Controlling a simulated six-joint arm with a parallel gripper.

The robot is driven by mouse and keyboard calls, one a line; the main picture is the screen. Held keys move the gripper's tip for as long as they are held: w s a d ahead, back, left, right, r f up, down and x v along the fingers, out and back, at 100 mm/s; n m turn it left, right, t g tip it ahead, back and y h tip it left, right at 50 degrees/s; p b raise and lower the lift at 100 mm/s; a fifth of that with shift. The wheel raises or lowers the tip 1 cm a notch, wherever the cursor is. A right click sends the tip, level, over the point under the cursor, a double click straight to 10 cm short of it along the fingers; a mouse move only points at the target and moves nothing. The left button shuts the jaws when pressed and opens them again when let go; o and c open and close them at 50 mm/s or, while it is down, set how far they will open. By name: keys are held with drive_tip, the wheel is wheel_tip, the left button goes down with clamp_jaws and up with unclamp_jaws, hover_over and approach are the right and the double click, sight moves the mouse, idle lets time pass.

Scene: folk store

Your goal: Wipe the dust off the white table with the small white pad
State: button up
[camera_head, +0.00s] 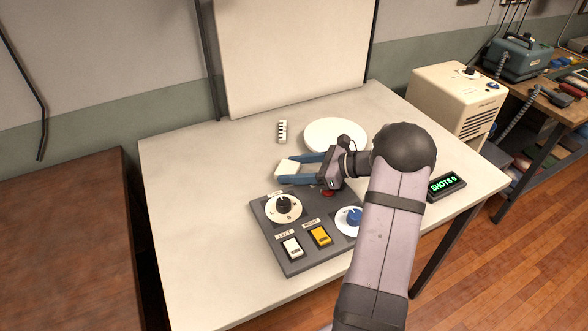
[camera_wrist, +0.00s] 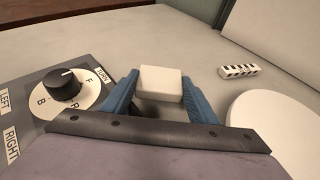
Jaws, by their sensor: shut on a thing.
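A small white pad (camera_head: 287,168) is between the blue fingers of my gripper (camera_head: 290,169), which is shut on it. The pad also shows in the wrist view (camera_wrist: 161,80), between the fingertips. The fingers point left in the head view, over the table behind the control panel. A flat round white disc (camera_head: 334,132) lies on the pale table (camera_head: 195,200), beyond and to the right of the pad; it shows at the right of the wrist view (camera_wrist: 280,130). The pad is apart from the disc. I cannot make out dust on either surface.
A grey control panel (camera_head: 270,222) with knobs and two switches stands close below my gripper. A small striped white block (camera_head: 282,131) lies behind. A counter display (camera_head: 446,186) is to the right, a white backboard (camera_head: 290,50) at the back. The table's left side is clear.

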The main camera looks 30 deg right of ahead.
sight(285, 160)
drive_tip(key=shift+f+b, duration=0.3)
drive_tip(key=shift+w, duration=0.25)
drive_tip(key=shift+w+f+b, duration=0.1)
drive_tip(key=shift+w+b, duration=0.65)
drive_tip(key=shift+w, duration=0.85)
drive_tip(key=shift+b, duration=0.3)
drive_tip(key=shift+w+f+b, duration=0.1)
drive_tip(key=shift+w+b, duration=0.45)
drive_tip(key=shift+w, duration=0.35)
drive_tip(key=shift+w+b, duration=0.35)
drive_tip(key=shift+w, duration=0.55)
